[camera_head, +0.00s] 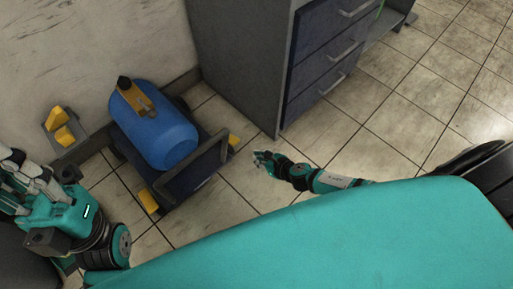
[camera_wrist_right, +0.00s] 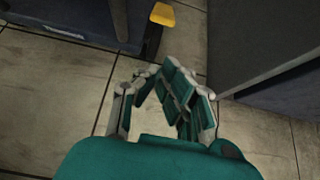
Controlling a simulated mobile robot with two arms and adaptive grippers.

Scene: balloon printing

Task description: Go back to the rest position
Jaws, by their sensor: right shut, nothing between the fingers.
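My right gripper (camera_head: 262,156) is shut and empty. At the left edge of the head view is my left arm, teal and black, with grey and white finger-like parts (camera_head: 14,178) cut off by the frame. Whether the left gripper is open or shut does not show.
A blue tank (camera_head: 158,132) lies on a dark cart (camera_head: 190,181) with yellow corners beside the wall. A grey cabinet (camera_head: 240,62) with dark drawers (camera_head: 325,42) stands at the top middle. Bare floor tiles (camera_head: 400,95) lie to its right.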

